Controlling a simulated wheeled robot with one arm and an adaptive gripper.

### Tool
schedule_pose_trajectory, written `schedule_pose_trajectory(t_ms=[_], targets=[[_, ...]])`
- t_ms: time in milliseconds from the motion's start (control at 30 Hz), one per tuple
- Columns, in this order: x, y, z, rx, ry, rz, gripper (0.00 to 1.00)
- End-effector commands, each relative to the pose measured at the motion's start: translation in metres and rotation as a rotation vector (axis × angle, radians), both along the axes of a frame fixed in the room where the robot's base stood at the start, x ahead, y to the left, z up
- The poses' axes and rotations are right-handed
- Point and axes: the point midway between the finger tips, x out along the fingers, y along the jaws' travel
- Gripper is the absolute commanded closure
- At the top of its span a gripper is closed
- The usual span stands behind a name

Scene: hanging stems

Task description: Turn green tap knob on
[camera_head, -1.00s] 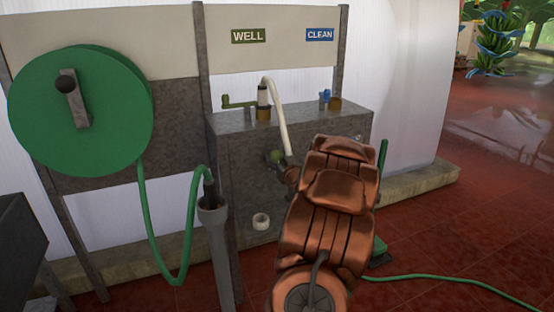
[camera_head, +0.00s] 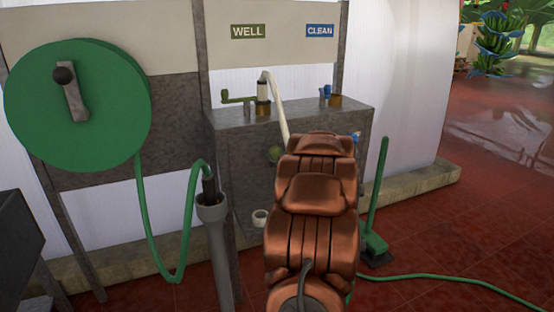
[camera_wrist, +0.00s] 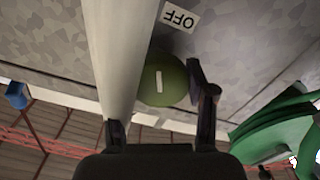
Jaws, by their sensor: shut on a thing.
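The round green tap knob (camera_wrist: 165,84) has a pale bar mark that stands nearly upright in the wrist view. It sits just below an upside-down OFF label (camera_wrist: 180,17). In the head view its edge shows as a small olive-green patch (camera_head: 274,154) on the front of the grey stand, left of my arm. My gripper (camera_wrist: 160,108) is shut on the knob. The right finger lies against the knob's side. My arm hides the gripper in the head view.
The pale pipe comes down close beside the knob. A blue tap part (camera_wrist: 17,95) shows at the wrist view's left. WELL (camera_head: 248,31) and CLEAN (camera_head: 320,31) signs hang above the grey stand (camera_head: 235,150). A green hose reel (camera_head: 95,120) is at left; a green broom (camera_head: 376,200) stands right.

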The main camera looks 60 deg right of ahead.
Motion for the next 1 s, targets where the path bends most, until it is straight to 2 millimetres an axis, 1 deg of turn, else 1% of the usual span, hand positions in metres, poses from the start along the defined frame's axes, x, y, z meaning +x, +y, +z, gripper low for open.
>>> schedule_pose_trajectory(t_ms=[33,600,1000], targets=[[0.0003,0.0002,-0.0028,-0.041,0.025,0.001,0.80],[0.0004,0.0006,-0.0014,-0.494,0.324,0.002,0.80],[0.0001,0.0006,-0.0017,-0.755,0.502,0.001,0.80]])
